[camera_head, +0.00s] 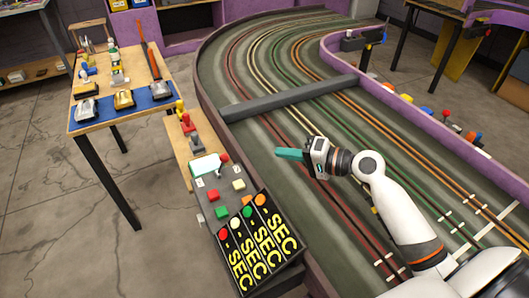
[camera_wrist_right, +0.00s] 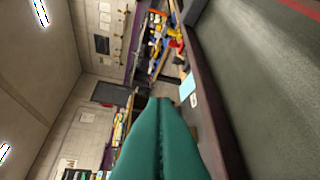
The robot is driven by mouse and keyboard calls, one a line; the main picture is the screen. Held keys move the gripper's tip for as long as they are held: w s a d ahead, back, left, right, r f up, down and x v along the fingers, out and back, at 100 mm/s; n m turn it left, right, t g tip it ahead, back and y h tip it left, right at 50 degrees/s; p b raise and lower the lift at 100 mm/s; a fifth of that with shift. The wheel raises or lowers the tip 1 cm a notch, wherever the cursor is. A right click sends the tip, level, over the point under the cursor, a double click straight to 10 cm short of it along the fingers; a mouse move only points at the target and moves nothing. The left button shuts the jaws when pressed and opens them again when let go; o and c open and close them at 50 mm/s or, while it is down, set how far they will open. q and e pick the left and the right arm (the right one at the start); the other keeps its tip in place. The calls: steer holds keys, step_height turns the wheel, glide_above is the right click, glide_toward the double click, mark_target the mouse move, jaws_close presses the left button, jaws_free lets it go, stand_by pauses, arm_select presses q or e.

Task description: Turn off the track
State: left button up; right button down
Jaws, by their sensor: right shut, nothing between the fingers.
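The slot track (camera_head: 235,75) is a large dark surface with red, yellow, green and orange lanes. A control panel (camera_head: 207,198) stands at its near left edge. The panel carries a red button (camera_head: 214,196), a green button (camera_head: 222,212), a pale button (camera_head: 239,184) and a small red knob (camera_head: 224,157). My right gripper (camera_head: 279,153) hangs over the track, to the right of the panel and apart from it. Its teal fingers are shut and empty, and they fill the lower middle of the right wrist view (camera_wrist_right: 159,102). My left gripper is not in view.
A timer board (camera_head: 260,240) with yellow SEC lettering and coloured lamps sits in front of the panel. A grey bar (camera_head: 290,97) crosses the track. A wooden table (camera_head: 100,58) with model cars stands at left.

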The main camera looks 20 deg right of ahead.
mark_target(221, 165)
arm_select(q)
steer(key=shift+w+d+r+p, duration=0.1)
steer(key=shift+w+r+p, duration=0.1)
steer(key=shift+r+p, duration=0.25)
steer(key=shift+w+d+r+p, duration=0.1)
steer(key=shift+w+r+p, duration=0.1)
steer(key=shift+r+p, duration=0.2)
arm_select(e)
steer(key=shift+s+a+f+x, duration=0.15)
steer(key=shift+s+a+x, duration=0.2)
steer(key=shift+x, duration=1.65)
steer(key=shift+s+a+f+x, duration=0.15)
steer(key=shift+s+a+x, duration=0.15)
steer(key=shift+x, duration=1.65)
steer(key=shift+s+a+f+x, duration=0.15)
steer(key=shift+s+a+x, duration=0.2)
steer(key=shift+x, duration=1.65)
